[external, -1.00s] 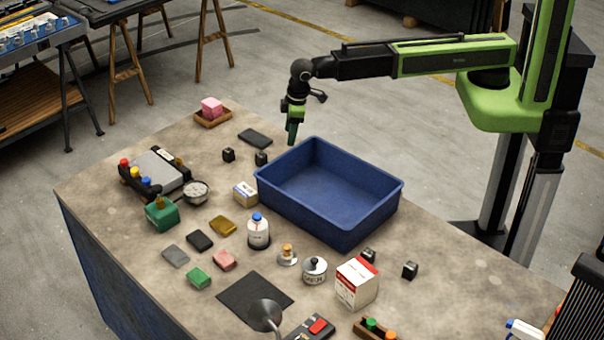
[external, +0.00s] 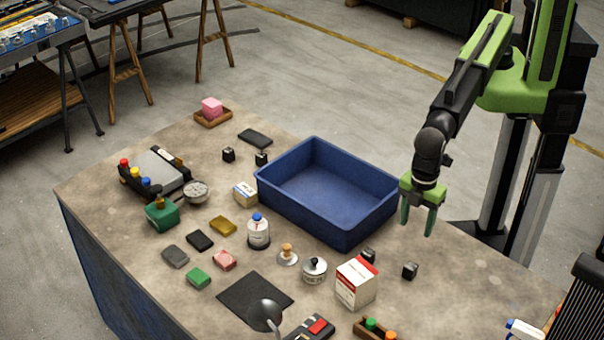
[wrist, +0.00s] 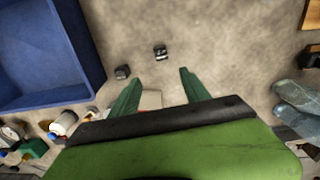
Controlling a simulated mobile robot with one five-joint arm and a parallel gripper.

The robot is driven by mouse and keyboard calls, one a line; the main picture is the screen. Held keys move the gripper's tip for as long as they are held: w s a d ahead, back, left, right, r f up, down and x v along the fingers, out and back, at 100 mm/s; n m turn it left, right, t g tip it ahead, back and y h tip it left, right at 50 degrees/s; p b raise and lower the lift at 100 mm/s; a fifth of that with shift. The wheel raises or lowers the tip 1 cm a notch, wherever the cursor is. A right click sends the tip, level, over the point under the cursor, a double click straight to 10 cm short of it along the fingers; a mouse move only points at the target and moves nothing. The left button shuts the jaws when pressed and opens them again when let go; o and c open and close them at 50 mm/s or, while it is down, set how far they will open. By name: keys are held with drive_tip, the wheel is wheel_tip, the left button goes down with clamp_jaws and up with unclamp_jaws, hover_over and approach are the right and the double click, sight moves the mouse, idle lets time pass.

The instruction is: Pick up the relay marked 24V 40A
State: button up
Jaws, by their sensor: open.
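Several small black cubes that look like relays stand on the bench; their markings are too small to read. In the external view one cube (external: 410,270) stands right of the red and white box, and another (external: 368,255) stands behind that box, near the blue bin. My gripper (external: 418,228) is open and empty, pointing down above the bench at the bin's right corner. The wrist view shows two cubes, one (wrist: 160,52) ahead between the fingers and one (wrist: 122,72) to the left.
The blue bin (external: 268,186) is empty. The red and white box (external: 356,286) stands close to the two nearer cubes. A white bottle (external: 258,234), a lidded pot (external: 314,270) and several coloured blocks crowd the front left. The bench right of the cubes is fairly clear.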

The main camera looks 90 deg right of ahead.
sight(411, 266)
wheel_tip(411, 266, down, 12)
drive_tip(key=b, duration=1.2)
drive_tip(key=shift+f, duration=0.25)
drive_tip(key=shift+r, duration=0.1)
drive_tip(key=f+b, duration=0.5)
drive_tip(key=shift+s+d+f, duration=0.1)
drive_tip(key=shift+s+f, duration=0.1)
drive_tip(key=shift+s, duration=0.2)
drive_tip(key=shift+r, duration=0.2)
clamp_jaws()
